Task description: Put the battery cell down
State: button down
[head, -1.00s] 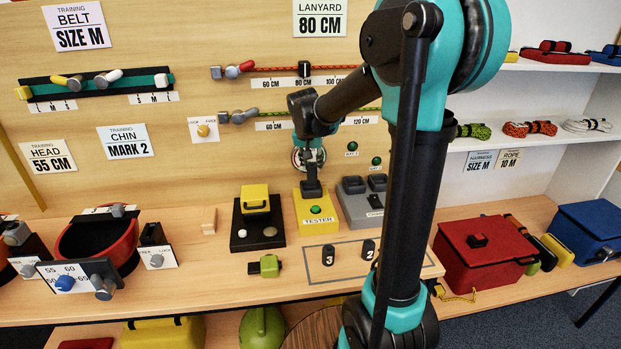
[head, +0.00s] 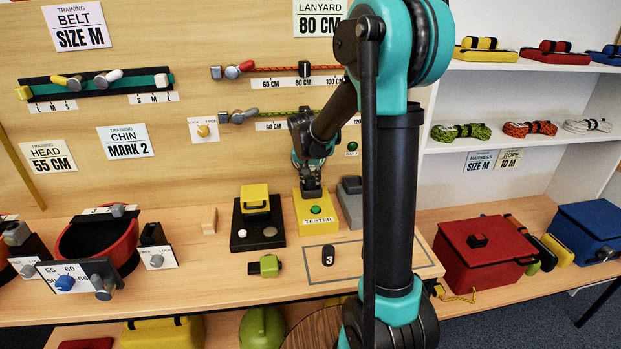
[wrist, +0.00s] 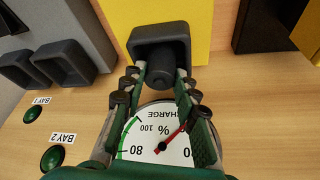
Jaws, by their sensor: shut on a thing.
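The battery cell (wrist: 184,58) is a dark cylinder held between the fingertips of my gripper (wrist: 162,78) in the wrist view. It stands at the dark square cup (wrist: 140,42) of the yellow tester; I cannot tell how deep it sits. In the head view my gripper (head: 309,168) is just above the yellow tester (head: 316,209), and the cell is hard to pick out there. A round charge gauge (wrist: 150,140) shows between the fingers, its red needle off toward the 0 side.
Another dark cell (head: 328,254) stands in the outlined area on the bench. A grey block with two cups (wrist: 40,75) is beside the tester. A black tray with a yellow block (head: 255,197) is left of it. A small green item (head: 268,266) lies in front.

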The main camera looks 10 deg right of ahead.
jog(key=shift+f, duration=0.1)
jog(key=c, duration=1.2)
grip_release()
jog(key=shift+o, duration=0.2)
jog(key=v, duration=1.2)
jog(key=shift+s, duration=0.1)
